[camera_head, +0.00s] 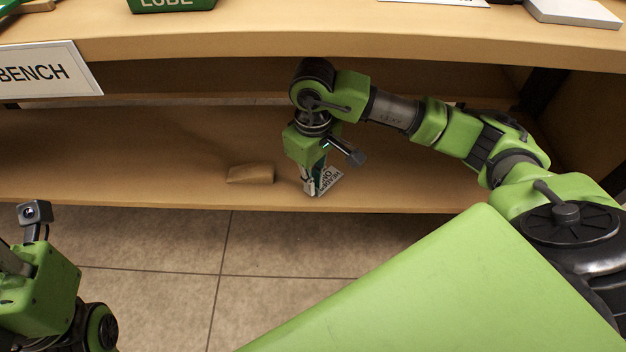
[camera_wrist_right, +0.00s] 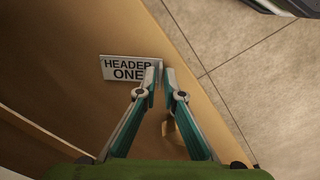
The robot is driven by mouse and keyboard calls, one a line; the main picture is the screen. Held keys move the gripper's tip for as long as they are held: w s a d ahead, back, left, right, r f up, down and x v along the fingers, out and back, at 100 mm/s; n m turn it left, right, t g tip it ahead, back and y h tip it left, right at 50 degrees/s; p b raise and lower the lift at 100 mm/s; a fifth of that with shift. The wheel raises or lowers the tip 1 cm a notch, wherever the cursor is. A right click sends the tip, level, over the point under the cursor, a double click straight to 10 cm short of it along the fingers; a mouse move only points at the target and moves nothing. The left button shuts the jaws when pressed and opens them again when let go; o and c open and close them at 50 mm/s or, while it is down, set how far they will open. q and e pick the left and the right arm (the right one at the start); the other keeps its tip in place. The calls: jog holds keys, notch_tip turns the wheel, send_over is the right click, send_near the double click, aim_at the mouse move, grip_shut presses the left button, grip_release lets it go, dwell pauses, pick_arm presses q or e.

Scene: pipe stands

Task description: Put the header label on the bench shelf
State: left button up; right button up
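The header label (camera_head: 331,180), a white plate reading HEADER ONE, is at the front part of the bench shelf (camera_head: 130,160) and appears to lie face up on it. It also shows in the right wrist view (camera_wrist_right: 121,69). My right gripper (camera_head: 309,190) points down beside the label. In the right wrist view its fingertips (camera_wrist_right: 160,76) stand a narrow gap apart, and one covers part of the label's right end. The label's face is not edge-on between them, so it does not look pinched. My left arm shows at the lower left, with its fingers out of view.
A small wooden block (camera_head: 250,173) lies on the shelf left of my right gripper. The bench top (camera_head: 300,35) overhangs the shelf, with a BENCH sign (camera_head: 45,72) and a green LUBE box (camera_head: 170,5). Tiled floor (camera_head: 170,240) lies in front. Much of the shelf's left is clear.

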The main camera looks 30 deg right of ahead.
jog(key=shift+o, duration=0.9)
jog(key=shift+r, duration=0.1)
jog(key=s+a+r, duration=0.1)
jog(key=a+r, duration=0.4)
jog(key=shift+s, duration=0.25)
jog(key=shift+r, duration=0.25)
dwell(0.3)
